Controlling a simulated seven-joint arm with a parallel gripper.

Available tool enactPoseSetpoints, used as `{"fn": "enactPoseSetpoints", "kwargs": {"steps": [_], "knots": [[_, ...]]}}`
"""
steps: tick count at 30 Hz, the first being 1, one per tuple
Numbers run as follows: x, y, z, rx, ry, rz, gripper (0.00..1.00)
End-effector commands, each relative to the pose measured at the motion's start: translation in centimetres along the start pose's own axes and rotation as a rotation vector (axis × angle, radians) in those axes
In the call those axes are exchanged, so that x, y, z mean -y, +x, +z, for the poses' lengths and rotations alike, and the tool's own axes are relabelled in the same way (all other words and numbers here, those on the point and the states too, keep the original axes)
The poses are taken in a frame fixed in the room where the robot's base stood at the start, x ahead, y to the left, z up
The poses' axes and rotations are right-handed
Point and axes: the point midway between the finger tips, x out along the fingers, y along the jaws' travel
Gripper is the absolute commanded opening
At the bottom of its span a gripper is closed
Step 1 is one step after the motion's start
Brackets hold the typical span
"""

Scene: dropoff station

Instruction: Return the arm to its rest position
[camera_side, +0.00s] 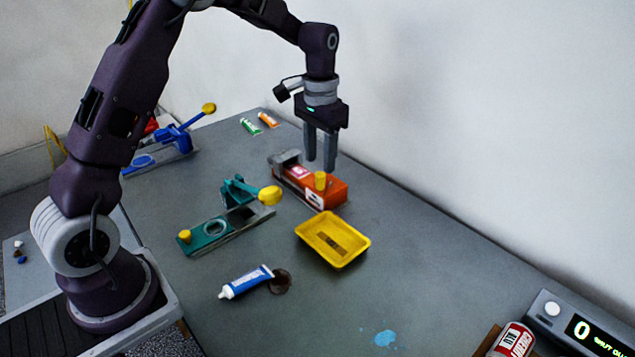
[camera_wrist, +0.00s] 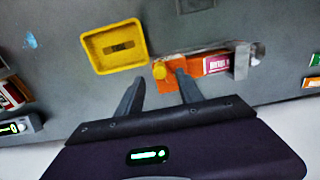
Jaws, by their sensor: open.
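My gripper (camera_side: 320,152) points down with its two dark fingers apart and nothing between them. It hangs above the back of the table, over an orange device with a yellow knob (camera_side: 330,190). In the wrist view my gripper (camera_wrist: 160,88) shows both fingers spread, with the orange device (camera_wrist: 192,72) beyond the fingertips. My arm reaches from its base at the left across the top of the side view.
A yellow tray (camera_side: 358,254) lies in front of the orange device. A teal clamp (camera_side: 212,232), a blue tube (camera_side: 246,282) by a dark stain, a blue clamp (camera_side: 180,138), small tubes (camera_side: 268,120), a red can (camera_side: 513,340) and a display box (camera_side: 580,325) stand around. A wall borders the back.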

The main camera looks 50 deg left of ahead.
Motion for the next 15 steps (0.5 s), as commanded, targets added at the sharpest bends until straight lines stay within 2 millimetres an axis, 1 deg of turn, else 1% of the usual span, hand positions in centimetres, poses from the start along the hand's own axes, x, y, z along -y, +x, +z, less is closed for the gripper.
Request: {"fn": "enactPoseSetpoints", "kwargs": {"steps": [3, 9, 11, 13, 14, 15], "knots": [[0.0, -0.5, 0.0, 0.000, 0.000, 0.000, 0.44], [0.0, -0.5, 0.0, 0.000, 0.000, 0.000, 0.44], [-0.2, -1.1, 0.3, -0.008, 0.001, -0.001, 0.44], [-0.9, -3.2, 1.4, -0.038, 0.001, -0.006, 0.44], [-1.3, -4.6, 2.2, -0.057, 0.001, -0.008, 0.44], [-2.1, -6.8, 3.8, -0.089, 0.001, -0.012, 0.44]]}}
